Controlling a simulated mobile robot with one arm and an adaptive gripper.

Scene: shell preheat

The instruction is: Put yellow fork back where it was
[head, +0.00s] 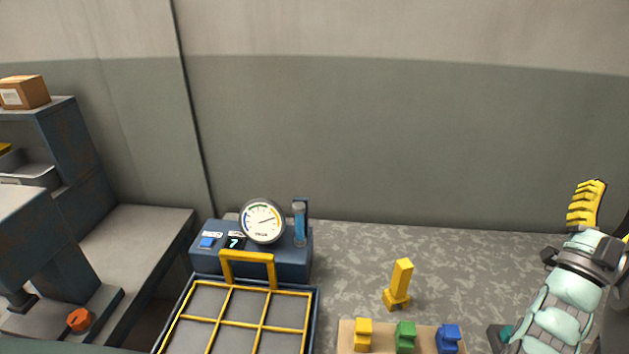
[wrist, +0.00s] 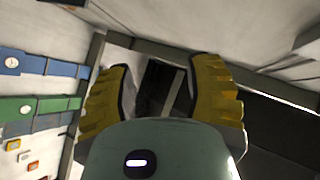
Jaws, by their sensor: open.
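A tall yellow piece (head: 401,280), which looks like the yellow fork, stands upright with a slight tilt on the grey speckled worktop, behind a light wooden board. Its lower end is wider than its top. My gripper (head: 590,188) is raised at the far right of the head view, well apart from the yellow piece. In the wrist view my gripper (wrist: 162,75) shows two ridged yellow fingers spread apart with nothing held between them. The yellow piece is not recognisable in the wrist view.
The wooden board (head: 385,348) carries small yellow (head: 363,335), green (head: 405,336) and blue (head: 448,339) pieces. Left of it is a tray with a yellow grid and handle (head: 248,258). Behind that is a blue unit with a round gauge (head: 263,221). The worktop between is clear.

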